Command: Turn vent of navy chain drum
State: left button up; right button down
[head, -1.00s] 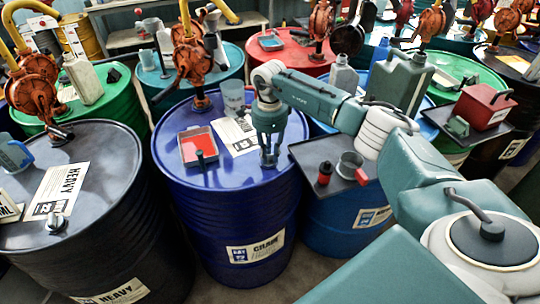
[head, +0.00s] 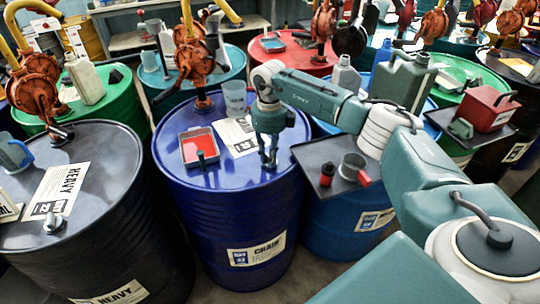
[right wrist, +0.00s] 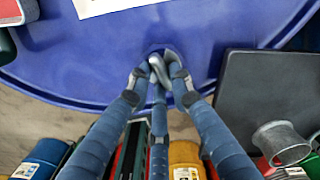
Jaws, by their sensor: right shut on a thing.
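The navy chain drum (head: 225,215) stands in the middle of the head view, with a white CHAIN label on its front. Its vent is a small silvery cap (right wrist: 159,68) near the rim of the drum top in the right wrist view. My right gripper (head: 268,162) reaches down over the right part of the drum top. It is shut on the vent, with the fingertips (right wrist: 160,74) around it. The fingers hide most of the vent in the head view. My left gripper is not in view.
A tray with red contents (head: 200,147), a paper sheet (head: 236,137) and a translucent cup (head: 235,98) are on the drum top. A rust-coloured pump (head: 193,60) rises at its back. A dark tray (head: 315,152) with a metal cup (head: 352,166) lies close by on the right.

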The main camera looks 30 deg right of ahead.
jog(key=shift+w+r+m, duration=0.1)
jog(key=shift+m, duration=0.9)
jog(key=c, duration=1.5)
grip_release()
jog(key=shift+c, duration=0.2)
notch_tip(320, 180, up, 12)
jog(key=shift+a, duration=0.1)
